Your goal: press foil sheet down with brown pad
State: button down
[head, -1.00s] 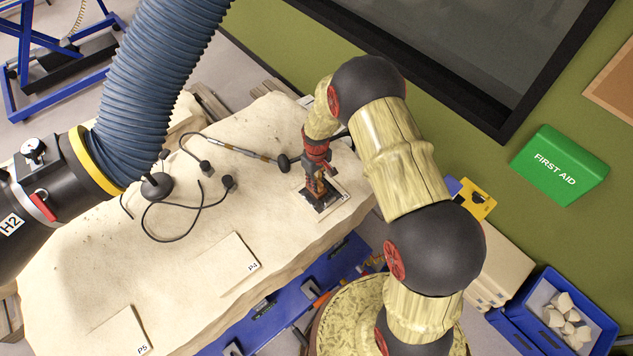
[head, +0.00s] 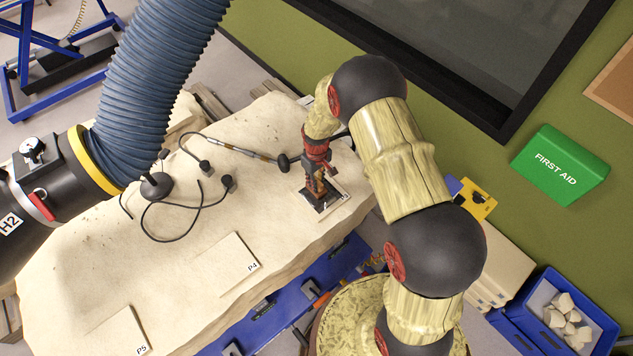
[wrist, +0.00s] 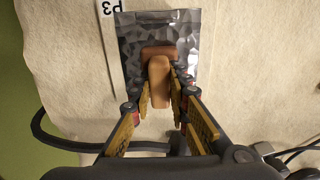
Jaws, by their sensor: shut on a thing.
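The foil sheet (wrist: 191,33) is a crinkled, shiny grey rectangle lying on the pale plate marked P3 (wrist: 115,28). It also shows in the head view (head: 325,205), dark and partly covered by my gripper. The brown pad (wrist: 159,72) has an upright grip and a wider base over the middle of the foil. The base appears to rest on the foil, but I cannot tell how firmly. My gripper (wrist: 161,92) is shut on the pad's grip, one finger on each side. In the head view my gripper (head: 319,182) points down and hides most of the pad.
The pale rock slab (head: 90,265) also bears plates P4 (head: 228,264) and P5 (head: 118,334). Black cables (head: 190,205) and a thin tool (head: 235,150) lie left of my gripper. A large blue hose (head: 165,75) hangs over the slab's left side.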

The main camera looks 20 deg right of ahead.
jog(key=shift+s+f, duration=0.1)
jog(key=shift+s, duration=0.15)
jog(key=shift+w+r+p, duration=0.2)
jog(key=shift+r+p, duration=1.3)
jog(key=shift+r, duration=2.1)
jog(key=shift+f, duration=0.1)
